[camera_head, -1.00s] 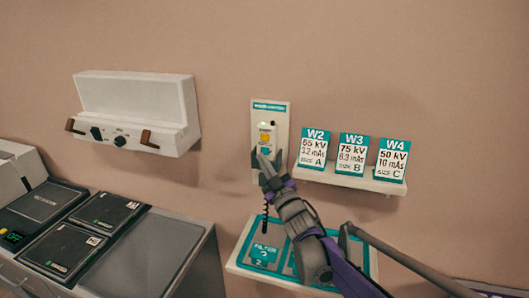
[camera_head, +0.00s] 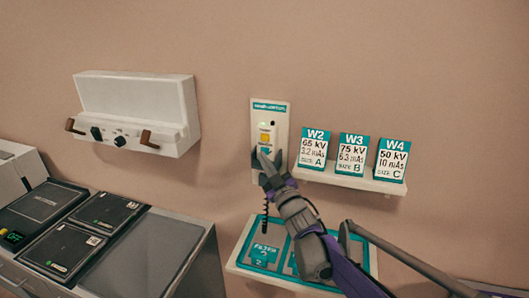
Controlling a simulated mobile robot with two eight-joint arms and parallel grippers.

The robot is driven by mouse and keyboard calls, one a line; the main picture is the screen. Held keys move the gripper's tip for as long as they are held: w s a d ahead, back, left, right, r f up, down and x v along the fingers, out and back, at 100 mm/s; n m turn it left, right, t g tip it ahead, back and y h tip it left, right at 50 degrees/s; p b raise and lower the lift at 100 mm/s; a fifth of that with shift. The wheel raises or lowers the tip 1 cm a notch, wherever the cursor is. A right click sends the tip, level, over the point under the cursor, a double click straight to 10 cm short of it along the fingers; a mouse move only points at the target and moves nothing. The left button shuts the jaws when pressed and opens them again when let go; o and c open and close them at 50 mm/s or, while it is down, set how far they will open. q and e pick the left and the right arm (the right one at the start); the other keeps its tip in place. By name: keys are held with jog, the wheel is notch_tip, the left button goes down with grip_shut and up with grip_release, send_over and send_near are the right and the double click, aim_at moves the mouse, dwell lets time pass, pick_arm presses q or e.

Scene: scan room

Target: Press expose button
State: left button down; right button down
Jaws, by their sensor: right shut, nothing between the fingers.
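A white wall panel (camera_head: 284,128) with a teal header hangs on the back wall. A yellow square button (camera_head: 266,138) sits on its upper half, with a small dark label above it and a small dot near the top. A blue patch shows just below the yellow button. My right gripper (camera_head: 267,158) is shut and empty in front of the panel's lower half, its tips just below the yellow button. I cannot tell whether the tips touch the panel. The gripper hides the panel's lower part. My left gripper is not in view.
A shelf (camera_head: 347,181) right of the panel holds three cards, W2, W3 and W4. A filter tray (camera_head: 240,262) lies below my right arm. A white box (camera_head: 135,105) with knobs hangs left. A counter (camera_head: 160,262) with dark plates stands at lower left.

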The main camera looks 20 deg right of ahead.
jog(key=shift+w+d, duration=0.25)
jog(key=shift+w, duration=0.15)
dwell(0.8)
jog(key=shift+s, duration=0.1)
jog(key=shift+s+a, duration=0.5)
jog(key=shift+s, duration=0.15)
jog(key=s+a, duration=0.1)
jog(key=s, duration=0.1)
jog(key=s+a, duration=0.1)
jog(key=s, duration=0.1)
jog(key=shift+a+p, duration=0.35)
jog(key=shift+a, duration=0.05)
jog(key=shift+s, duration=0.1)
dwell(1.3)
